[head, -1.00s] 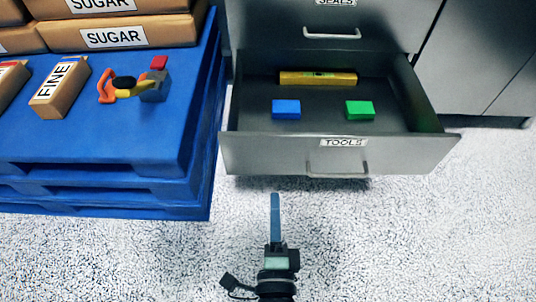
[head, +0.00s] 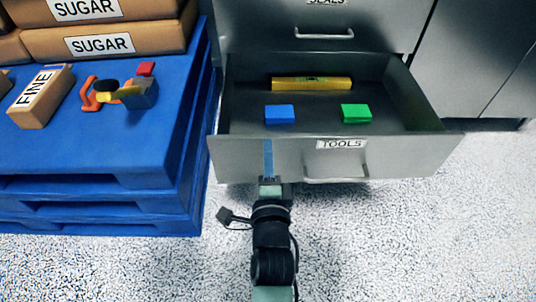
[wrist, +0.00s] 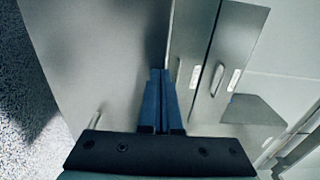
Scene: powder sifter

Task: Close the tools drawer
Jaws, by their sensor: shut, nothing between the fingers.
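The tools drawer (head: 235,158) stands pulled out of the grey cabinet in the head view, its front carrying a "TOOLS" label (head: 342,143) and a bar handle (head: 335,180). Inside lie a yellow level (head: 312,83), a blue block (head: 280,114) and a green block (head: 356,113). My gripper (head: 268,145) is shut and empty, with its blue fingers in front of the drawer front, left of the handle. The fingers also show shut in the wrist view (wrist: 160,80), near a grey panel. I cannot tell whether they touch the drawer front.
A blue pallet (head: 90,150) stands left of the drawer, with sugar bags (head: 100,42), a bag marked "FINE" (head: 42,95) and a few small tools on it. The seals drawer (head: 380,20) above is shut. The speckled floor in front is clear.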

